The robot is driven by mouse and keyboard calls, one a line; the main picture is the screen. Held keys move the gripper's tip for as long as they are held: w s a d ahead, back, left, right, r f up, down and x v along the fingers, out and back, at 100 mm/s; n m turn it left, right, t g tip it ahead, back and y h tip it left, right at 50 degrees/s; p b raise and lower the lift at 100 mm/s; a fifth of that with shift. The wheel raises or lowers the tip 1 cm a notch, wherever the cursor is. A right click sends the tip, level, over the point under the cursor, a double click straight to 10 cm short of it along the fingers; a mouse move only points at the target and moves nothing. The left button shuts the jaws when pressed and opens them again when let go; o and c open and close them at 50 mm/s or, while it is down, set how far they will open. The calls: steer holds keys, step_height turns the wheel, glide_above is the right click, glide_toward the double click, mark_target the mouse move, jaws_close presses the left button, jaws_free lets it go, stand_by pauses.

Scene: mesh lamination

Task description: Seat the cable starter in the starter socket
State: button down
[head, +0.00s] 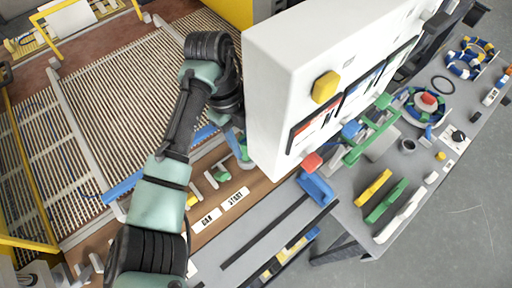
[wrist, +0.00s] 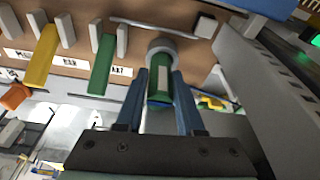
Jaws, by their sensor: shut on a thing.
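The cable starter, a green cylinder with a pale stripe and a blue near end (wrist: 154,86), is between the two blue fingers of my gripper (wrist: 160,78) in the wrist view. My gripper is shut on it. A round grey collar (wrist: 162,46), which looks like the starter socket, is on the brown board straight beyond it. The starter's far end meets the collar's opening in the picture; I cannot tell how deep it sits. In the head view, the white cabinet hides much of my gripper, and the starter cannot be made out clearly.
The brown board (wrist: 75,60) carries yellow (wrist: 42,58) and green (wrist: 103,62) pieces between grey posts, with labels. A grey wall (wrist: 255,75) stands close at right. The white cabinet (head: 280,50) is beside my arm. The grey bench (head: 345,215) holds coloured bars.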

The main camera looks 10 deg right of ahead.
steer(key=shift+x, duration=1)
steer(key=shift+w+d, duration=0.1)
steer(key=shift+d, duration=0.2)
steer(key=shift+w+a+f, duration=0.1)
steer(key=shift+w, duration=0.05)
steer(key=c, duration=0.9)
jaws_free()
steer(key=shift+a, duration=0.2)
steer(key=shift+o, duration=1.8)
steer(key=shift+r, duration=0.2)
steer(key=shift+d, duration=0.15)
